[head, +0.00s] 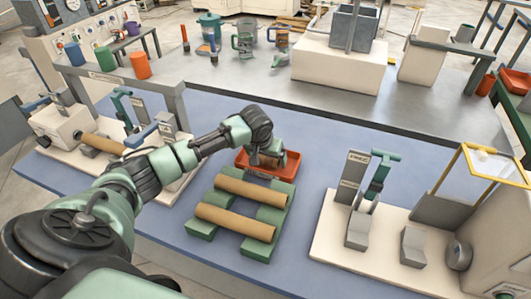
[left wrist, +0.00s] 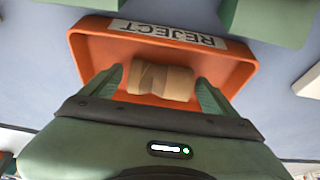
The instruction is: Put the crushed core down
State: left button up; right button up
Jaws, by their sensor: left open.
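The crushed core (left wrist: 160,82) is a short tan cardboard roll with a dented, creased middle. In the left wrist view it lies inside the orange reject tray (left wrist: 235,68), which bears a white REJECT label. My left gripper (head: 264,151) is over this tray in the head view. Its green fingers are spread on either side of the core, with the jaws open. The core shows only partly beneath the gripper in the head view. I cannot tell whether either finger touches it. My right gripper is in neither view.
Two straight tan cores (head: 236,222) lie across a green rack (head: 258,250) in front of the tray. A winder station with a green lever (head: 379,178) stands at right, another machine (head: 58,124) at left. Cups and jugs (head: 243,42) stand on the grey bench behind.

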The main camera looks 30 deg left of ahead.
pick_arm(q)
jog(key=v, duration=1.1)
jog(key=shift+s+r, duration=0.25)
jog(key=shift+r, duration=0.1)
jog(key=shift+d, duration=0.1)
dwell(0.7)
